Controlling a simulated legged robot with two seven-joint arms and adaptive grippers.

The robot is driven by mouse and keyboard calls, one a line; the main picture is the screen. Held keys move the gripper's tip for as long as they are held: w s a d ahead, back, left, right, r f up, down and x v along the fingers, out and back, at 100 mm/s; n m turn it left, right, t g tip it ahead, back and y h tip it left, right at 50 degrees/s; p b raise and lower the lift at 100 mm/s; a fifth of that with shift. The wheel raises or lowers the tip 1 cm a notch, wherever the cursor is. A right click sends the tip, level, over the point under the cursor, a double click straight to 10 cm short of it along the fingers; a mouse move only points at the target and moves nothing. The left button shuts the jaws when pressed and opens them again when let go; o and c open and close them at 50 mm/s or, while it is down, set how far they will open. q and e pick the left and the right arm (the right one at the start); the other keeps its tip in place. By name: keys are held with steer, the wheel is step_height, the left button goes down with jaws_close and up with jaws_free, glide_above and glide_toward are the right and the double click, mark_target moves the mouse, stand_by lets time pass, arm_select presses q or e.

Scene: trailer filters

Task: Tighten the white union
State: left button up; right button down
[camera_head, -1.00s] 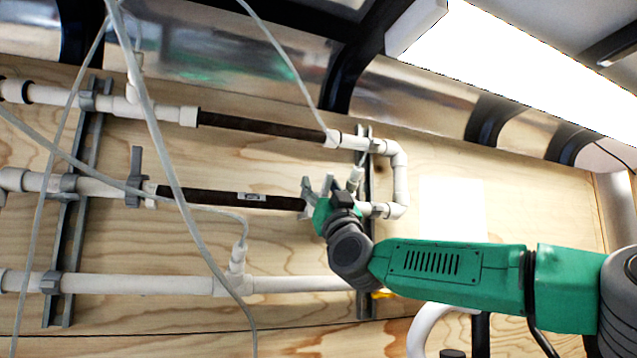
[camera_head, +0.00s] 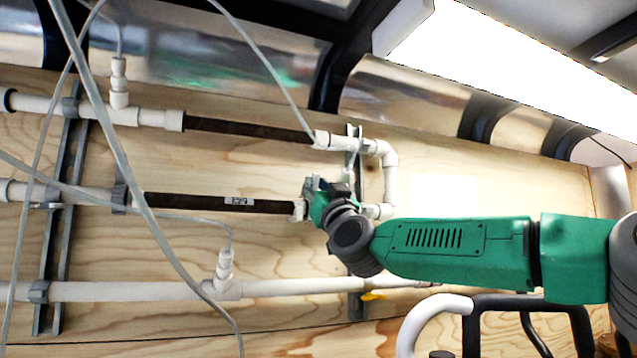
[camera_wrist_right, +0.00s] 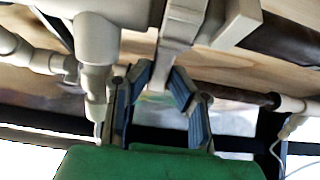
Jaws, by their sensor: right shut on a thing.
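The white union (camera_head: 299,210) is at the right end of the middle dark filter tube (camera_head: 200,201), mostly hidden by my right gripper in the head view. My right gripper (camera_head: 316,188) is at the union, with its green arm reaching in from the right. In the right wrist view, the blue-grey fingers (camera_wrist_right: 160,80) close around the lower end of a pale wing-like part of the union (camera_wrist_right: 182,28). The exact contact is hard to make out. My left gripper is not in view.
Parallel white pipes run along the plywood wall (camera_head: 250,262). An elbow (camera_head: 384,152) and a grey rail (camera_head: 354,270) are close to my right gripper. A white tee (camera_wrist_right: 97,38) is beside the fingers. Thin grey hoses (camera_head: 130,150) hang across the left side. A yellow handle (camera_head: 373,296) is below.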

steer(key=r+g+p, duration=0.1)
steer(key=p, duration=0.2)
steer(key=shift+d+r+g+h+p, duration=0.1)
steer(key=shift+r+g+h+p, duration=0.2)
steer(key=shift+r+g, duration=0.1)
steer(key=shift+w+d+f+p, duration=0.15)
steer(key=shift+p, duration=0.25)
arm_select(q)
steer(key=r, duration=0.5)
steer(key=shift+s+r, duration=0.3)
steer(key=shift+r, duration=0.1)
arm_select(e)
steer(key=shift+h, duration=0.3)
